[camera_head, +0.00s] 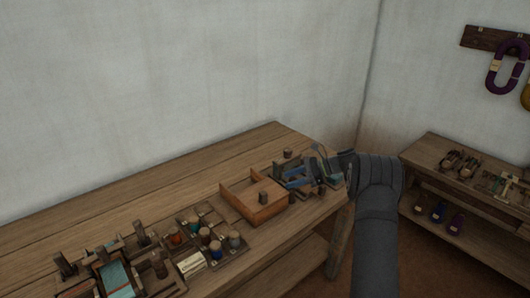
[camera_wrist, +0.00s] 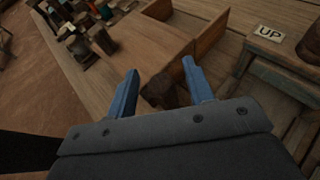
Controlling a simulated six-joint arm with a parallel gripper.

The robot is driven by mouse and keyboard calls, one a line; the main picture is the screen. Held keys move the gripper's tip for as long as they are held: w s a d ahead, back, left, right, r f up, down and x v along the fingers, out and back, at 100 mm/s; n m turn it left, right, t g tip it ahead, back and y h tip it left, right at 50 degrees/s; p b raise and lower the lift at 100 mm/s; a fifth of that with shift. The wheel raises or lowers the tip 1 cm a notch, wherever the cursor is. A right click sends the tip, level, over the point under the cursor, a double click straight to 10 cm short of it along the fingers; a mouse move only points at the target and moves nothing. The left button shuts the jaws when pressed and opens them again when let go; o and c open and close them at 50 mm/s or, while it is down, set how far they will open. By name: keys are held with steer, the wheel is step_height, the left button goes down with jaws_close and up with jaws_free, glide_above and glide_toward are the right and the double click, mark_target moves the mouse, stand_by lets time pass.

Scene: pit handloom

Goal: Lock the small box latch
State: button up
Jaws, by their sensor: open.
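A small open wooden box (camera_head: 262,214) sits near the front edge of the table, left of my gripper. A dark round knob (camera_head: 263,197) shows at its near side. I cannot tell for sure which part is the latch. My gripper (camera_head: 291,178) is open, just right of the box and low over the table. In the wrist view its two blue fingers (camera_wrist: 158,72) are spread apart. The box wall (camera_wrist: 150,47) lies just beyond the fingertips there. A dark brown piece (camera_wrist: 160,90) shows between the fingers; whether they touch it is unclear.
A block with an "UP" label (camera_wrist: 270,33) stands right of the box in the wrist view. A tray of small jars (camera_head: 213,243) and other trays lie left of the box. The table's back strip (camera_head: 150,180) is clear. A shelf (camera_head: 465,200) stands at right.

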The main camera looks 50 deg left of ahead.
steer(key=m+t+y, duration=0.4)
steer(key=m, duration=0.1)
steer(key=shift+t, duration=0.4)
steer(key=m+t+y, duration=0.1)
steer(key=m+t, duration=0.4)
steer(key=shift+t, duration=0.3)
steer(key=v, duration=1.7)
steer(key=s+a+r+n+g+h, duration=0.3)
steer(key=s+a+r+n+h, duration=0.25)
steer(key=n, duration=0.45)
step_height(320, 180, up, 11)
steer(key=a+n+t+h, duration=0.2)
steer(key=n+t+h, duration=0.25)
steer(key=n, duration=0.25)
steer(key=w+x, duration=0.1)
steer(key=x, duration=0.9)
steer(key=v, duration=1)
steer(key=s+a+f, duration=0.2)
steer(key=s+a, duration=0.1)
steer(key=s, duration=0.9)
steer(key=shift+s+a+f+t+y, duration=0.15)
steer(key=shift+s+a+t+y, duration=0.15)
steer(key=shift+t, duration=0.15)
